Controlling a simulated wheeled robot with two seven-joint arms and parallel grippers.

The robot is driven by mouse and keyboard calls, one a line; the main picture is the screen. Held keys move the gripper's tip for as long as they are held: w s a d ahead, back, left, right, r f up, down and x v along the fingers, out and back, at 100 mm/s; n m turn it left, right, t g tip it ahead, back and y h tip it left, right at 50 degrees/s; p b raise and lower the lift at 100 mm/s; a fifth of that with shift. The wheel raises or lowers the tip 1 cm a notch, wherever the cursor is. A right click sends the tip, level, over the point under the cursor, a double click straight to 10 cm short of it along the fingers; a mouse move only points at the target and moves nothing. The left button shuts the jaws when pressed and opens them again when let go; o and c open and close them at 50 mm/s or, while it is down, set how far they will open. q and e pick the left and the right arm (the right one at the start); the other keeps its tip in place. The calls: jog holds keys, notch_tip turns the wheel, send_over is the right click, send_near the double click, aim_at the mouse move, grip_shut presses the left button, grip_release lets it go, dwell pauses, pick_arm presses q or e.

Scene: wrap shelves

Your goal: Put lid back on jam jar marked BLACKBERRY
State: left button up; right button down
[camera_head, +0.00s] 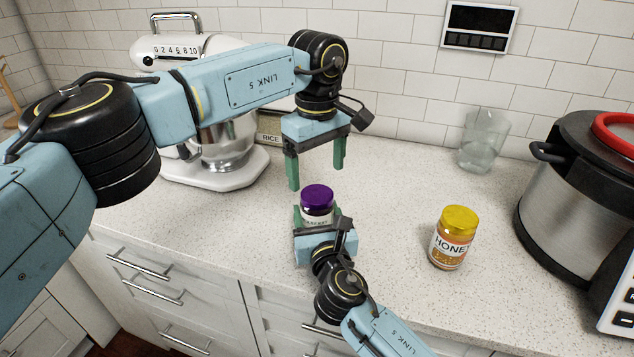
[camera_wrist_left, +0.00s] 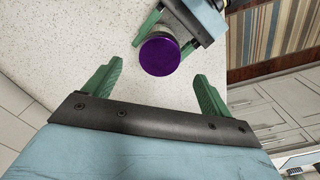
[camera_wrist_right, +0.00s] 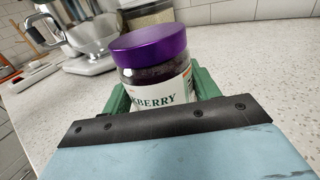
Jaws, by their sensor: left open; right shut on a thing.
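The blackberry jam jar (camera_head: 318,215) stands upright on the counter, its label partly readable in the right wrist view (camera_wrist_right: 160,88). A purple lid (camera_head: 317,193) sits on top of the jar; it also shows in the left wrist view (camera_wrist_left: 160,55) and right wrist view (camera_wrist_right: 149,44). I cannot tell whether it is screwed tight. My right gripper (camera_head: 318,214) is shut on the jar's body from the front. My left gripper (camera_head: 316,173) is open and empty, pointing down above the lid, with its fingers apart from it.
A honey jar (camera_head: 453,240) with a yellow lid stands to the right. A clear glass (camera_head: 484,140) is near the back wall, and a large steel cooker (camera_head: 570,205) stands far right. A white stand mixer (camera_head: 215,175) and a rice box (camera_head: 270,128) are behind left.

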pick_arm(q)
notch_tip(320, 180, up, 7)
dwell(0.3)
jog(key=shift+r, duration=0.1)
pick_arm(e)
jog(key=shift+c, duration=1.5)
grip_release()
jog(key=shift+s, duration=0.1)
pick_arm(q)
jog(key=shift+r+p, duration=0.85)
pick_arm(e)
jog(key=s+d, duration=0.1)
jog(key=s, duration=0.7)
jog(key=s+d, duration=0.1)
jog(key=s, duration=0.4)
jog(key=shift+d, duration=0.3)
